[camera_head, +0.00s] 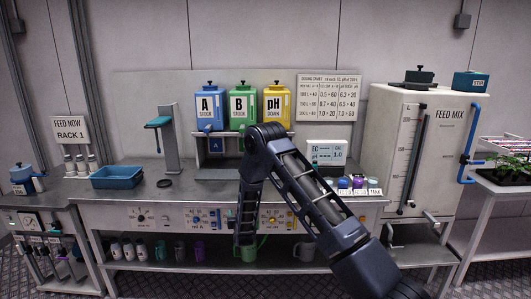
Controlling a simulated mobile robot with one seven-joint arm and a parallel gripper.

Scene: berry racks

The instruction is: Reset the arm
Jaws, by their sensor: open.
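My arm rises from the bottom right, bends at a high elbow in front of the bottle stand, and its forearm hangs down before the bench. My gripper (244,243) is at the low end of the forearm, in front of the bench's front panel and lower shelf. It is open, small and dark in this view, and I see nothing held in it. A green mug (262,250) on the lower shelf shows just behind and beside it; I cannot tell the gap between them.
The bench (130,197) carries a blue tray (117,177), a post with a teal top (171,140), A (209,108), B (243,108) and pH (277,105) bottles, and an EC meter (327,153). A FEED MIX tank (437,150) stands right. Bare bench lies left of centre.

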